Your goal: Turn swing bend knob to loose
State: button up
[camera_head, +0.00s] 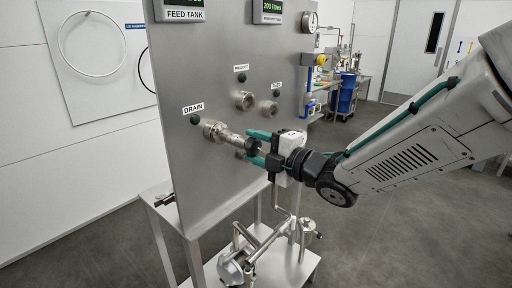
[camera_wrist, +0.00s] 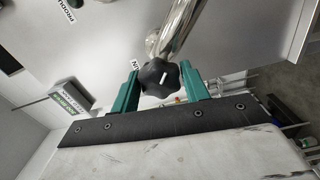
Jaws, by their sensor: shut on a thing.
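The swing bend (camera_head: 228,136) is a shiny metal pipe reaching out from the steel panel near the DRAIN label; it also shows in the wrist view (camera_wrist: 176,28). Its knob is a black lobed handle (camera_wrist: 158,77) with a small white mark, at the near end of the pipe. My gripper (camera_head: 256,147) comes in from the right with its two green fingers at the knob. In the wrist view, my gripper (camera_wrist: 160,84) has one finger on each side of the knob and is shut on it. The far side of the knob is hidden.
The steel panel (camera_head: 205,65) carries other pipe ports (camera_head: 244,100) above and right of the bend. Below is a metal table with pipework (camera_head: 240,262). A white board with hoses (camera_head: 100,60) hangs at left. Open floor (camera_head: 400,230) lies at right.

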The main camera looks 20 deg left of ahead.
jog(key=n, duration=0.6)
jog(key=shift+n, duration=0.3)
jog(key=n, duration=0.6)
jog(key=shift+n, duration=0.3)
jog(key=o, duration=1)
jog(key=shift+c, duration=0.2)
jog(key=v, duration=0.8)
jog(key=shift+w, duration=0.1)
